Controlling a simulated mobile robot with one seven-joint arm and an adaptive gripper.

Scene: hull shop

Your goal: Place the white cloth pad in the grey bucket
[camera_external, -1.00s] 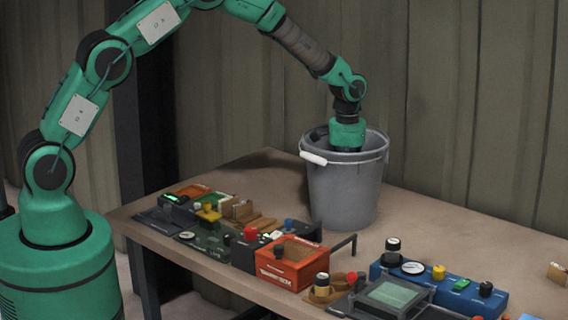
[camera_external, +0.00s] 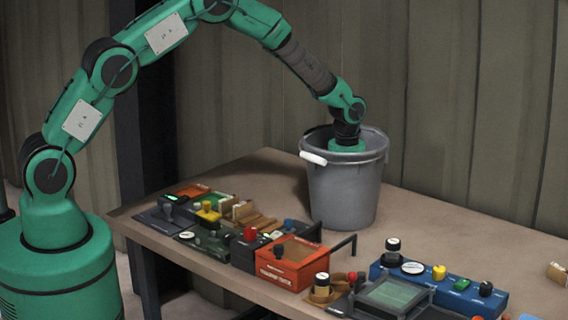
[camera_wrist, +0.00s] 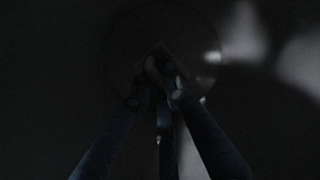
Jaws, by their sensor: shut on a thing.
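The grey bucket (camera_external: 343,195) stands upright at the back of the table, its white handle grip at the front left of the rim. My wrist reaches down through its mouth, and the bucket wall hides my gripper in the external view. In the dark wrist view my gripper (camera_wrist: 158,90) points down at the bucket floor, its fingers closed together on a small dim shape. This appears to be the white cloth pad (camera_wrist: 156,68), though its colour and edges are hard to make out.
An orange box (camera_external: 291,262) and several boards with knobs line the table's front edge. A blue control panel (camera_external: 437,288) lies at the front right. The table (camera_external: 430,220) is bare right of the bucket. A ribbed wall stands close behind.

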